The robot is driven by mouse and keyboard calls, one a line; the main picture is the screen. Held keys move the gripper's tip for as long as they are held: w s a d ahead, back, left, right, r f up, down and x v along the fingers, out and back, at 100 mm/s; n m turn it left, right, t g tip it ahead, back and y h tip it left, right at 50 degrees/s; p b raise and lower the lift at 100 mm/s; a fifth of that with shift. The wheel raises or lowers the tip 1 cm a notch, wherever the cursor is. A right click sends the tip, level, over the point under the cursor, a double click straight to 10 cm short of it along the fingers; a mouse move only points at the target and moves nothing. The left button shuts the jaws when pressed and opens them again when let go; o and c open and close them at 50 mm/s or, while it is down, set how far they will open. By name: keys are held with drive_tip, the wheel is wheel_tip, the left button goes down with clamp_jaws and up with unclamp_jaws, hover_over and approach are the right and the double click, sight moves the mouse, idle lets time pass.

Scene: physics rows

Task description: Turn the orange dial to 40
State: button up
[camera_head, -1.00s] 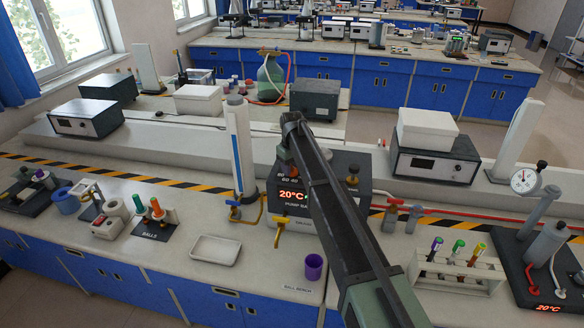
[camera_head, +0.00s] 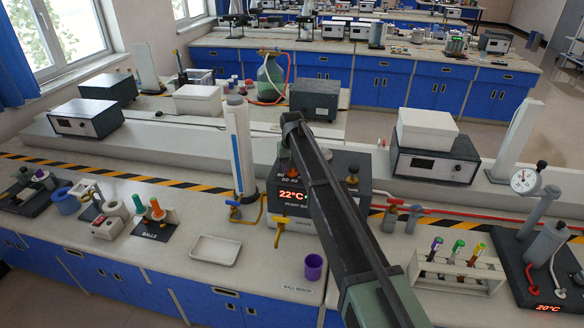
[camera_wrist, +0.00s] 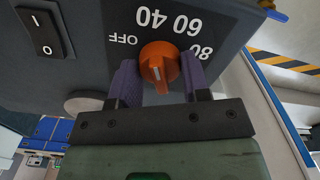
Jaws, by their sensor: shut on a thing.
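The orange dial (camera_wrist: 158,60) is on the dark front panel of the pump bath, with OFF, 40, 60 and 80 printed around it. In the wrist view its white line points toward the bottom of the picture, away from the 40 mark (camera_wrist: 150,17). My gripper (camera_wrist: 159,72) has its two purple fingers on either side of the dial and is shut on it. In the head view the pump bath (camera_head: 345,167) is partly covered by my arm, and its red display (camera_head: 292,195) reads 22°C. My gripper is hidden there.
A black rocker switch (camera_wrist: 45,33) sits beside the dial on the panel. A yellow-handled valve (camera_head: 280,222), a purple cup (camera_head: 313,266) and a white tray (camera_head: 215,250) stand left of my arm. A test-tube rack (camera_head: 456,272) stands to the right.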

drive_tip(key=o, duration=0.9)
drive_tip(key=shift+r, duration=0.1)
wheel_tip(320, 180, up, 11)
drive_tip(key=p, duration=1.1)
drive_tip(key=shift+f, duration=0.2)
